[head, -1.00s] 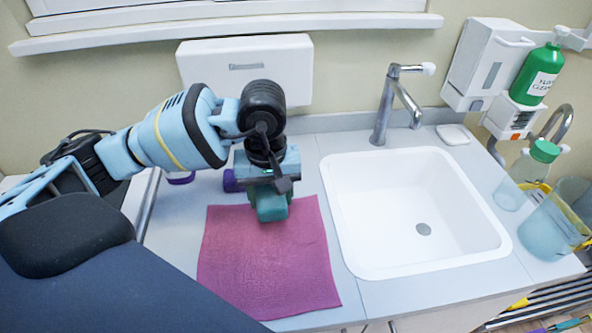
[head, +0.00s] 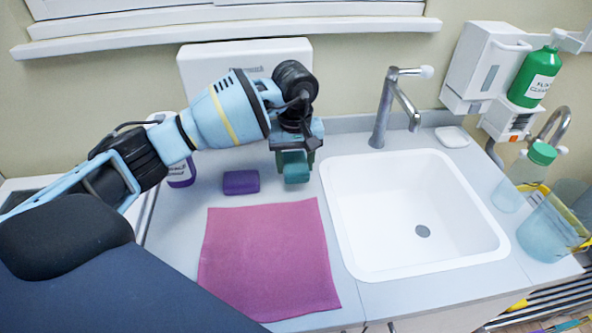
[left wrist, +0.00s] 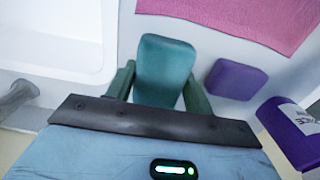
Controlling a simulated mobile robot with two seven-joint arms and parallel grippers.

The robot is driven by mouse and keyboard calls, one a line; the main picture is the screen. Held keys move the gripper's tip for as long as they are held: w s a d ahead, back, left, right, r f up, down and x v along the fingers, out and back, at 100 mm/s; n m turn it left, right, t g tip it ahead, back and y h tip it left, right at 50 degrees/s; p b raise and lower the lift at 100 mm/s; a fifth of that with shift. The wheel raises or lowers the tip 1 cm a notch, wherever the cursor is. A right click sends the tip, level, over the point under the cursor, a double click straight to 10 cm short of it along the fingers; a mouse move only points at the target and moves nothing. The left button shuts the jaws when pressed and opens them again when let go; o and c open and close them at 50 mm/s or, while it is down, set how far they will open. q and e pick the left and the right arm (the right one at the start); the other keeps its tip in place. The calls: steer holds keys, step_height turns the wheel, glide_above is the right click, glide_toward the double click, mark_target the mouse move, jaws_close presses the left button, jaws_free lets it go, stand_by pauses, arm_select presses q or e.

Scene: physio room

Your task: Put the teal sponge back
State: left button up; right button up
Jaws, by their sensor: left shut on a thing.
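The teal sponge (head: 296,172) is between the fingers of my left gripper (head: 292,160), which is shut on it. In the head view they are over the back of the counter, just left of the sink. In the left wrist view the sponge (left wrist: 165,66) stands out between the two green fingers (left wrist: 158,88). Whether the sponge touches the counter I cannot tell. My right gripper is not in view.
A purple sponge (head: 241,182) lies left of the gripper, behind a pink cloth (head: 268,255). The white sink (head: 415,215) and tap (head: 384,105) are to the right.

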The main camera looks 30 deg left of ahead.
mark_target(296, 172)
arm_select(q)
steer(key=shift+w, duration=0.1)
steer(key=shift+w+f, duration=0.1)
steer(key=shift+w, duration=0.15)
steer(key=shift+f, duration=1.8)
steer(key=o, duration=0.9)
step_height(296, 172, up, 12)
steer(key=shift+r, duration=0.15)
